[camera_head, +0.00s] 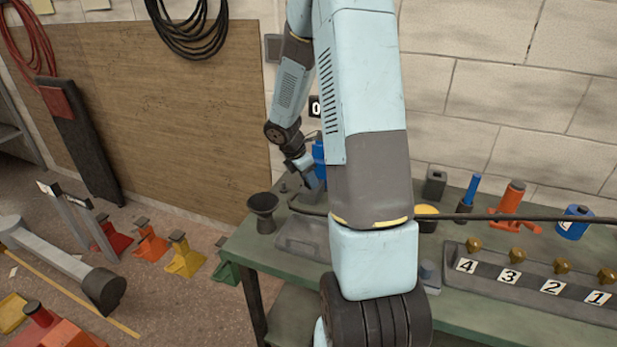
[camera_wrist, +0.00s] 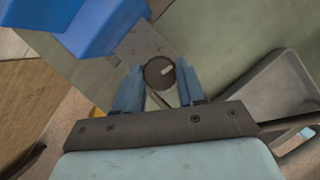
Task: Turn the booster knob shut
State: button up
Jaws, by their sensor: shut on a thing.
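The booster knob (camera_wrist: 156,76) is a small dark round knob with a pale mark on its face. It shows in the wrist view between the two blue fingers of my gripper (camera_wrist: 161,80), which is shut on it. In the head view my gripper (camera_head: 309,177) is at the back left of the green bench, beside a blue object (camera_head: 319,152). My arm covers much of that spot, and I cannot make out the knob there.
The green bench (camera_head: 480,291) carries a dark funnel (camera_head: 262,214), a rack with numbered plates (camera_head: 530,283), an orange jack (camera_head: 511,203) and a blue can (camera_head: 574,222). A dark rod or hose (camera_head: 500,217) crosses above it. Blue bodies (camera_wrist: 106,25) stand close to my fingers in the wrist view.

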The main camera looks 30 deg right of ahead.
jog(key=shift+w+a+r+m, duration=0.15)
jog(key=shift+w+m, duration=0.1)
jog(key=shift+m, duration=0.15)
jog(key=shift+w+m+g, duration=0.15)
jog(key=shift+m+g, duration=0.35)
jog(key=shift+m, duration=0.5)
jog(key=m, duration=0.2)
jog(key=m+g, duration=0.1)
jog(key=m, duration=0.1)
jog(key=shift+w+m+g+y, duration=0.1)
jog(key=shift+m+g+y, duration=0.2)
jog(key=shift+y, duration=0.1)
jog(key=m, duration=0.2)
jog(key=m+g+y, duration=0.1)
jog(key=m, duration=0.1)
jog(key=shift+w+d+m, duration=0.1)
jog(key=shift+d+m, duration=0.1)
jog(key=shift+m, duration=0.1)
jog(key=shift+d+m+g+y, duration=0.15)
jog(key=shift+m+y, duration=0.25)
jog(key=shift+m, duration=0.6)
jog(key=shift+d+m+g+y, duration=0.1)
jog(key=shift+m+g+y, duration=0.25)
jog(key=shift+m, duration=0.65)
jog(key=o, duration=1.1)
jog(key=shift+c, duration=0.2)
